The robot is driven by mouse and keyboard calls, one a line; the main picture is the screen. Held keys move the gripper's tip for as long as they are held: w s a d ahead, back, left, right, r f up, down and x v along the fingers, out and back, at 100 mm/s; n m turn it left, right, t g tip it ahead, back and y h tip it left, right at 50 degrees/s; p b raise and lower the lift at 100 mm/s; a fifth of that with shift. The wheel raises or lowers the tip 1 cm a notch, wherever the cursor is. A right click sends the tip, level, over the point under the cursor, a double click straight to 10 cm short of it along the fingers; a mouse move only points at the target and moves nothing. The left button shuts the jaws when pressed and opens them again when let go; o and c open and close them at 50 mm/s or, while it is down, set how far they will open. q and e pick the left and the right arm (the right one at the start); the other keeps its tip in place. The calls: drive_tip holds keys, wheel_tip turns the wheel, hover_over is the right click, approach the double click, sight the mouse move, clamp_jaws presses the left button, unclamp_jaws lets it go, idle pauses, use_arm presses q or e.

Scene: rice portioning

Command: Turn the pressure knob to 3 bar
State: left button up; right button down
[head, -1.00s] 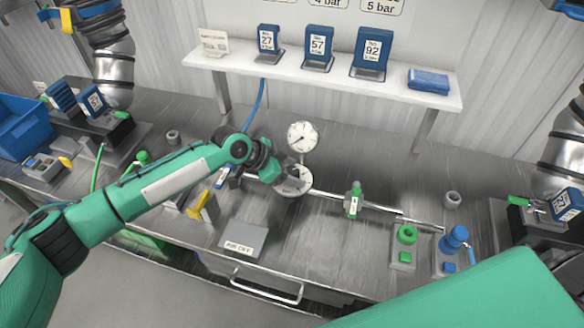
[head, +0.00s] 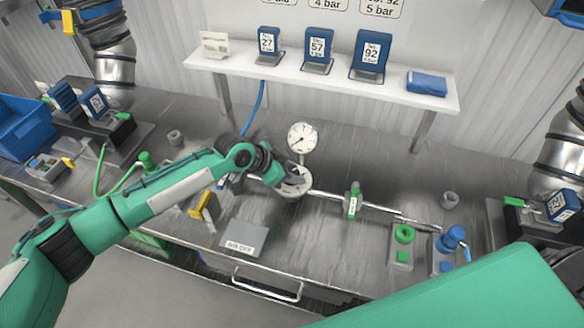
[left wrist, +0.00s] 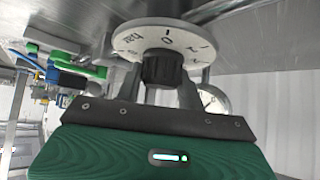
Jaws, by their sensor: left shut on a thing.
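The pressure knob is black and shows in the left wrist view (left wrist: 163,68) at the centre of a round white dial (left wrist: 150,32). The dial bears "bar" and numbers; the 0 is near the knob's top side in that view. My left gripper (left wrist: 160,84) has a finger on either side of the knob and is shut on it. In the head view the gripper (head: 284,181) covers the knob, and part of the white dial (head: 298,190) shows. A round white pressure gauge (head: 302,138) stands just behind. My right gripper is out of view.
A pipe with a green-handled valve (head: 353,200) runs right from the dial. A yellow handle (head: 205,207) and a grey "AIR OFF" box (head: 243,237) lie in front. Green (head: 404,234) and blue (head: 453,237) fittings stand at right. A white shelf (head: 330,82) spans the back.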

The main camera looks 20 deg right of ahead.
use_arm(q)
drive_tip(key=n+t+p, duration=0.1)
drive_tip(key=p, duration=0.1)
drive_tip(key=n+t+p, duration=0.1)
drive_tip(key=n+p, duration=0.1)
drive_tip(key=n+t+y+p, duration=0.1)
drive_tip(key=p, duration=0.1)
drive_tip(key=shift+s+r+n, duration=0.1)
drive_tip(key=shift+r+n, duration=0.15)
drive_tip(key=shift+n, duration=0.05)
drive_tip(key=shift+n+t+y+p, duration=0.5)
drive_tip(key=shift+n+t+p, duration=0.3)
drive_tip(key=shift+n+p, duration=0.15)
drive_tip(key=shift+f+n+t+p, duration=0.15)
drive_tip(key=shift+n+t+p, duration=0.15)
drive_tip(key=shift+n+p, duration=0.15)
drive_tip(key=shift+y, duration=0.3)
drive_tip(key=o, duration=1)
drive_tip(key=shift+c, duration=0.2)
drive_tip(key=shift+f, duration=0.1)
drive_tip(key=b+v, duration=0.3)
drive_tip(key=v, duration=1)
drive_tip(key=shift+a+r, duration=0.2)
drive_tip(key=shift+r, duration=0.05)
